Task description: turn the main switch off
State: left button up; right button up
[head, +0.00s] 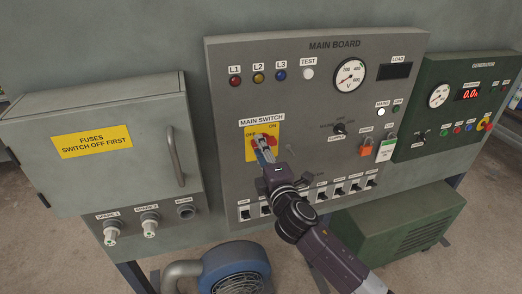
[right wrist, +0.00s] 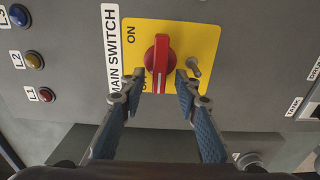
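The main switch is a red rotary handle (right wrist: 161,60) on a yellow plate (right wrist: 205,35) with ON and OFF words; the plate (head: 277,152) also shows in the head view on the main board. In the right wrist view the handle lies lengthwise up and down the picture, with a white line on its lower part, beside the partly hidden OFF word. My right gripper (right wrist: 160,83) is open, its fingertips on either side of the handle's lower end, with visible gaps. In the head view my right gripper (head: 264,150) covers part of the handle. My left gripper is not in view.
A small grey peg (right wrist: 194,67) sticks out beside the handle, close to one fingertip. An orange padlock (head: 366,151) and a tagged lock (head: 386,149) hang at right. Several toggle switches (head: 339,189) line the board's bottom. A fuse box (head: 100,165) stands at left.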

jog(key=v, duration=1.2)
jog(key=w+d+f+m+g+h+b, duration=0.1)
jog(key=d+f+m+g, duration=0.15)
jog(key=f, duration=0.85)
jog(key=d+f+m+g+h, duration=0.1)
jog(key=d+f+m, duration=0.15)
jog(key=f, duration=0.75)
jog(key=s+d+f+m+g+h+b, duration=0.15)
jog(key=s+d+f, duration=0.25)
jog(key=f, duration=0.7)
jog(key=s+d+f+m+g+h+p, duration=0.1)
jog(key=s+d+f+m+g, duration=0.3)
jog(key=f, duration=0.8)
jog(key=s+d+f+m+g+b, duration=0.1)
jog(key=s+d+f+m+g, duration=0.15)
jog(key=s+f, duration=0.7)
jog(key=s+d+f+m+g+b, duration=0.1)
jog(key=s+d+f, duration=0.2)
jog(key=s+f, duration=0.6)
jog(key=s+d+f+m+g, duration=0.1)
jog(key=s+f, duration=0.1)
jog(key=s, duration=0.6)
jog(key=s+d+f+m+g, duration=0.1)
jog(key=s+f+m, duration=0.1)
jog(key=s, duration=0.7)
jog(key=s+d+f+m+g+h, duration=0.1)
jog(key=s+f+m, duration=0.1)
jog(key=s, duration=0.6)
jog(key=shift+f+g, duration=0.35)
jog(key=shift+f, duration=0.45)
